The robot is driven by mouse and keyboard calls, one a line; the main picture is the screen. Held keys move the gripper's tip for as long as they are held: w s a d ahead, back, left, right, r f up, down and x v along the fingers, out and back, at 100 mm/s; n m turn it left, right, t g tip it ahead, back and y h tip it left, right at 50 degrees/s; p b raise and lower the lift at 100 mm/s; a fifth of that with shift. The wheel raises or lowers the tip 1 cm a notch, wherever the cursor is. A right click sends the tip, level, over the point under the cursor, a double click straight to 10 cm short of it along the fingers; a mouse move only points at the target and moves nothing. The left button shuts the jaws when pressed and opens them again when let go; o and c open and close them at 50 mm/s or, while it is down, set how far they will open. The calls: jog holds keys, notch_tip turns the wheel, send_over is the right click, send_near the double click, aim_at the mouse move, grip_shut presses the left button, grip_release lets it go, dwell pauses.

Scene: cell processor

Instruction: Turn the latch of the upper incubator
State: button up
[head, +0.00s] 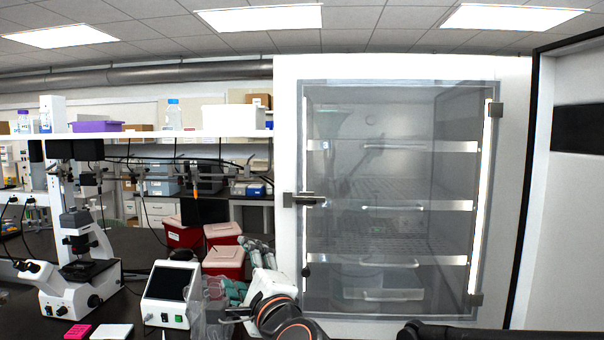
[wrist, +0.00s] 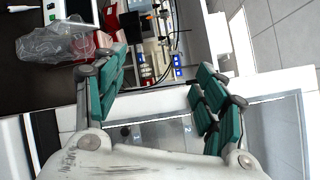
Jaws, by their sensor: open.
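The incubator (head: 287,130) stands at the right in the head view, with a closed glass door (head: 400,190) showing shelves inside. Its latch (head: 308,199) sits on the left edge of the glass, with its handle lying about horizontal. My gripper (head: 235,268) is to the left of the glass door and lower than the latch, apart from it. In the wrist view my gripper (wrist: 160,88) has its teal-padded fingers spread wide with nothing between them. I cannot make out the latch in the wrist view.
A white outer door (head: 570,200) stands open at the right. On the black bench are a microscope (head: 75,285), a device with a dark screen (head: 170,292) and red boxes (head: 223,262). A clear plastic bag (wrist: 60,42) lies near my gripper in the wrist view.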

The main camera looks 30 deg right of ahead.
jog(key=w+d+r+m+h+p, duration=0.2)
jog(key=d+r+m+h+p, duration=0.25)
jog(key=d+r+m, duration=0.35)
jog(key=m+g+h+p, duration=0.3)
jog(key=m+h+p, duration=0.15)
jog(key=m, duration=0.75)
send_near(306, 201)
jog(key=shift+h, duration=0.3)
jog(key=x, duration=0.8)
jog(key=shift+w+p, duration=0.3)
jog(key=shift+p, duration=0.05)
jog(key=c, duration=1.1)
